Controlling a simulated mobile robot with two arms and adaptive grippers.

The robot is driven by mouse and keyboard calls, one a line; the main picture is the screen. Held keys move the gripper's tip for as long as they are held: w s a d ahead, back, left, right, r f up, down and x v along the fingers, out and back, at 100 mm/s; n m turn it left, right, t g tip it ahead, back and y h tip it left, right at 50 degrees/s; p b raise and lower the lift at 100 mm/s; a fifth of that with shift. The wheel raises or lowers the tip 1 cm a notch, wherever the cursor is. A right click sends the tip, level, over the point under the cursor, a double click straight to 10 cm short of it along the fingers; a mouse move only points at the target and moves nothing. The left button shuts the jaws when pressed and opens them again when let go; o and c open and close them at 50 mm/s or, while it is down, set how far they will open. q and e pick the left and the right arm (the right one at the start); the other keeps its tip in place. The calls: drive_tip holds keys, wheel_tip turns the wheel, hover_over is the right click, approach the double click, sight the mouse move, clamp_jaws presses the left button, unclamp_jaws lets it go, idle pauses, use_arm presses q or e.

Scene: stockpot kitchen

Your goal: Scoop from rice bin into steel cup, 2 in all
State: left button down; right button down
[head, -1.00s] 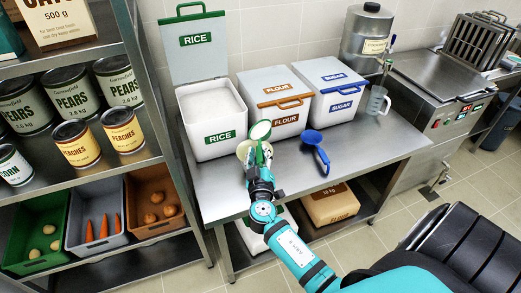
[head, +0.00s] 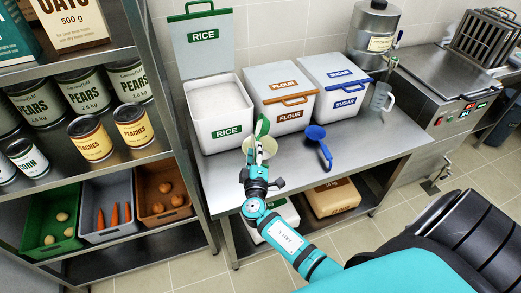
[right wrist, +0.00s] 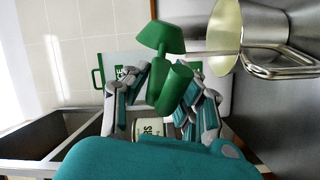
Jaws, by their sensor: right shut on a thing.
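The rice bin (head: 220,133) stands open on the steel table with its green-edged lid raised and white rice (head: 213,99) inside. My right gripper (head: 256,162) is shut on the handle of the green scoop (head: 262,127), in front of the bin. The scoop also shows in the right wrist view (right wrist: 158,38), with its bowl tipped beside the mouth of the steel cup (right wrist: 226,28). In the head view the cup (head: 269,148) is partly hidden behind the gripper and scoop. I cannot see inside the scoop's bowl. My left gripper is not in view.
A closed flour bin (head: 285,117) and a closed sugar bin (head: 340,100) stand right of the rice bin. A blue scoop (head: 318,135) lies on the table in front of them. A clear jug (head: 381,97) is at the back right. A shelf of cans (head: 89,140) stands left.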

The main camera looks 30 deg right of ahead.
drive_tip(key=shift+w+a+f+n+b, duration=0.1)
drive_tip(key=shift+w+a+f+n, duration=0.25)
drive_tip(key=shift+n, duration=0.85)
drive_tip(key=shift+w+a+f+n+b, duration=0.15)
drive_tip(key=shift+a+n, duration=0.3)
drive_tip(key=shift+n, duration=0.75)
drive_tip(key=shift+w+a+f+n+b, duration=0.1)
drive_tip(key=shift+w+a+f+n, duration=0.25)
drive_tip(key=shift+n, duration=0.85)
drive_tip(key=shift+s+r, duration=0.1)
drive_tip(key=m, duration=0.2)
drive_tip(key=s+d+r+m, duration=0.1)
drive_tip(key=m, duration=0.1)
drive_tip(key=d+m, duration=0.1)
drive_tip(key=m, duration=0.1)
drive_tip(key=shift+s+d+r+m, duration=0.1)
drive_tip(key=shift+s+r+m, duration=0.15)
drive_tip(key=shift+m, duration=0.15)
drive_tip(key=shift+s+d+r+m, duration=0.35)
drive_tip(key=shift+d+r+m, duration=0.25)
drive_tip(key=shift+m, duration=1.8)
drive_tip(key=shift+s+d+r+m, duration=0.35)
drive_tip(key=shift+d+r+m, duration=0.25)
drive_tip(key=shift+m, duration=1.8)
drive_tip(key=shift+s+d+r+m, duration=0.4)
drive_tip(key=shift+r+m, duration=0.3)
drive_tip(key=shift+m, duration=1.7)
